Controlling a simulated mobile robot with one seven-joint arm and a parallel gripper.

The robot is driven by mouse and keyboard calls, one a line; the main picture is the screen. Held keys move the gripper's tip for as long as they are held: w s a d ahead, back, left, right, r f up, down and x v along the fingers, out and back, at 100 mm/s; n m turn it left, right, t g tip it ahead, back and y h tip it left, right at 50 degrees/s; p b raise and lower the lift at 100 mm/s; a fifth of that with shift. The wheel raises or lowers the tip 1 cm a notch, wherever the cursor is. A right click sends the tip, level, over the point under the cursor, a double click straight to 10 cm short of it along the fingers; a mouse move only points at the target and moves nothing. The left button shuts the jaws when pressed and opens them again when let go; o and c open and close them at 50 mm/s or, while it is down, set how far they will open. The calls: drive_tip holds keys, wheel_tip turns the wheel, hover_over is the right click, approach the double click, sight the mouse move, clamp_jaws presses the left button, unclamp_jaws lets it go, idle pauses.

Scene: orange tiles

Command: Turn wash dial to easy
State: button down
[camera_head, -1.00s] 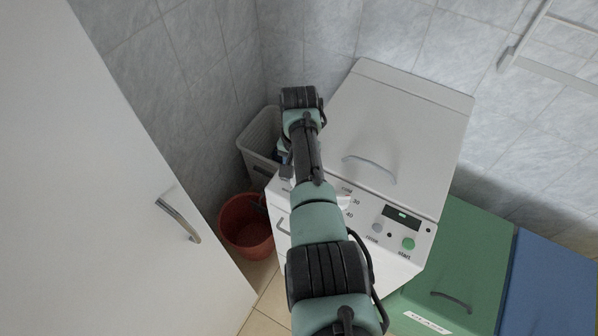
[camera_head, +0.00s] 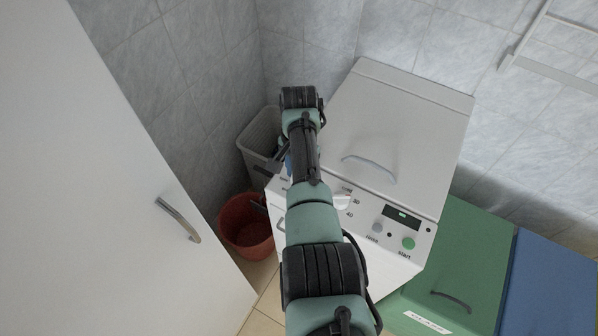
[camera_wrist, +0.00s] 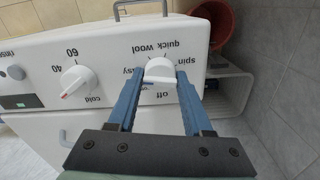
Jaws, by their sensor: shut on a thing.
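The wash dial (camera_wrist: 160,69) is a white knob on the white washing machine's panel (camera_wrist: 110,52). The labels quick, wool, spin and off surround it, and "easy" is partly covered by a finger. My gripper (camera_wrist: 158,77) has its two blue fingers on either side of the dial, shut on it. I cannot tell exactly which label the dial points to. In the head view my arm hides the wash dial and most of the gripper; the machine (camera_head: 395,130) stands beyond the arm.
A second dial (camera_wrist: 78,81) with temperature marks is beside the wash dial. A red bucket (camera_head: 246,226) and pale basket (camera_head: 262,140) stand left of the machine. A white door (camera_head: 120,200) is at left; green (camera_head: 465,260) and blue (camera_head: 550,285) bins are at right.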

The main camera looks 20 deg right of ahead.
drive_tip(key=shift+c, duration=1.6)
unclamp_jaws()
drive_tip(key=shift+r, duration=0.1)
wheel_tip(320, 180, up, 13)
